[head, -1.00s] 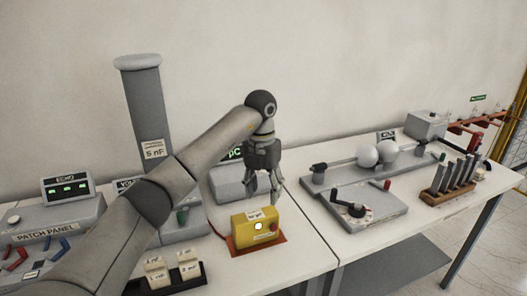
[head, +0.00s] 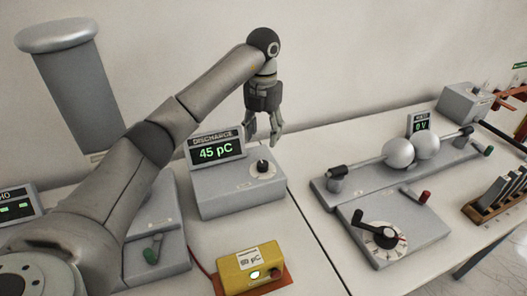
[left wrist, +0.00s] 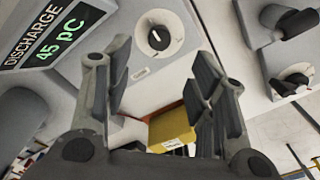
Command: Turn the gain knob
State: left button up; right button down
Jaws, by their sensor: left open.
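The gain knob (head: 262,166) is a small dark knob on a white dial, on top of the grey discharge box (head: 235,192). The box's display (head: 216,151) reads 45 pC. My left gripper (head: 263,143) is open and empty, pointing down above the knob. In the left wrist view, the knob (left wrist: 158,39) shows upper middle, with a white pointer mark. It lies beyond the open fingers of my left gripper (left wrist: 160,105), apart from them. My right gripper is not in view.
A yellow box (head: 248,267) with a lit button stands in front of the discharge box. To the right are a sphere-gap unit (head: 398,152) and a crank dial (head: 382,236). A grey column (head: 78,90) stands at the back left.

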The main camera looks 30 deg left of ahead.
pick_arm(q)
jog(key=p, duration=0.1)
send_over(263, 163)
jog(key=f, duration=0.4)
jog(key=shift+s+d+f, duration=0.1)
jog(key=shift+s+f, duration=0.1)
jog(key=shift+s, duration=0.15)
jog(key=f, duration=0.1)
jog(key=f+p, duration=0.1)
jog(key=f, duration=0.2)
jog(key=shift+w+f, duration=0.1)
jog(key=shift+w, duration=0.2)
jog(key=shift+f+p, duration=0.3)
jog(key=shift+f, duration=0.35)
jog(key=shift+c, duration=0.7)
jog(key=c, duration=0.9)
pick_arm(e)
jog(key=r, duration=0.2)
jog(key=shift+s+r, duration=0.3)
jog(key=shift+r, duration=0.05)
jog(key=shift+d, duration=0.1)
